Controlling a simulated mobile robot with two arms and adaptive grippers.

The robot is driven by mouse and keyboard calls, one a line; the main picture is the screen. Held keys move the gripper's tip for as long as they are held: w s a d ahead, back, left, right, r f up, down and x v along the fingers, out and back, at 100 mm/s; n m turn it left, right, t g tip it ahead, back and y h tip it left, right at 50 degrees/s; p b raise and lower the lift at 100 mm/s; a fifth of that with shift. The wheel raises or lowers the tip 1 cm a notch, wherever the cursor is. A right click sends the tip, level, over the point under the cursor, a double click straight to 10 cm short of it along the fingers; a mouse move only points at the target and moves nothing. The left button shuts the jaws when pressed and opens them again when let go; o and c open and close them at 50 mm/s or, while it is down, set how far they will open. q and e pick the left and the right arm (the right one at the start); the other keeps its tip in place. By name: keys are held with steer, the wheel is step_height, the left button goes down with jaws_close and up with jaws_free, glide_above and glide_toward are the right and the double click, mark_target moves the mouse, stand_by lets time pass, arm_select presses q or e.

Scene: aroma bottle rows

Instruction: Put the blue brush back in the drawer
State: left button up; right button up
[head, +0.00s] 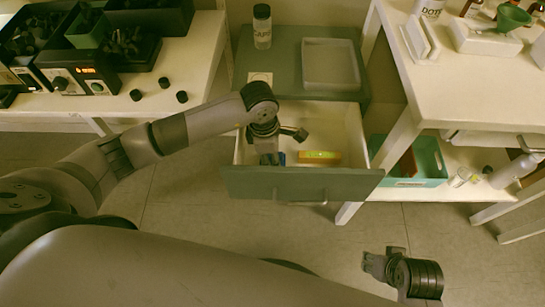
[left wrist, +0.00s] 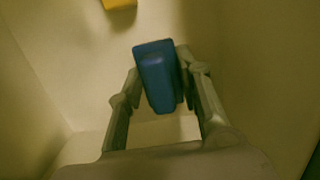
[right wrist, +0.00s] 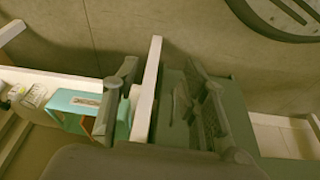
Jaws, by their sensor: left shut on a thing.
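The blue brush (left wrist: 158,75) is between the fingers of my left gripper (left wrist: 160,85), which is shut on it inside the open drawer. In the head view only a small blue part of the brush (head: 282,158) shows beside the left gripper (head: 274,158). The drawer (head: 302,183) is pulled out from a grey-green cabinet. I cannot tell whether the brush touches the drawer floor. My right gripper (head: 385,263) is over the floor at the lower right, away from the drawer. Its fingers are apart in the right wrist view (right wrist: 165,95), with nothing seen held.
A yellow object (head: 319,157) lies in the drawer, right of the brush. The cabinet top (head: 287,80) carries a bottle (head: 262,27) and a tray (head: 331,62). White tables stand on both sides. A teal bin (head: 425,162) is on the right lower shelf.

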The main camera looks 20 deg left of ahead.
arm_select(q)
steer(key=shift+f, duration=0.25)
arm_select(e)
steer(key=shift+r, duration=0.2)
arm_select(q)
steer(key=shift+f, duration=0.1)
arm_select(e)
steer(key=shift+s+r, duration=0.1)
steer(key=shift+r, duration=0.1)
arm_select(q)
steer(key=o, duration=1.1)
steer(key=shift+o, duration=0.2)
arm_select(e)
steer(key=shift+r, duration=0.15)
arm_select(q)
steer(key=r, duration=0.3)
steer(key=r+p, duration=0.1)
steer(key=r, duration=0.3)
steer(key=a+r+p, duration=0.1)
steer(key=r, duration=0.3)
steer(key=shift+s+a, duration=0.1)
steer(key=shift+s, duration=0.1)
steer(key=shift+s+a+r, duration=0.1)
steer(key=shift+r, duration=0.5)
arm_select(e)
step_height(320, 180, down, 8)
steer(key=shift+r, duration=0.15)
steer(key=shift+a, duration=0.1)
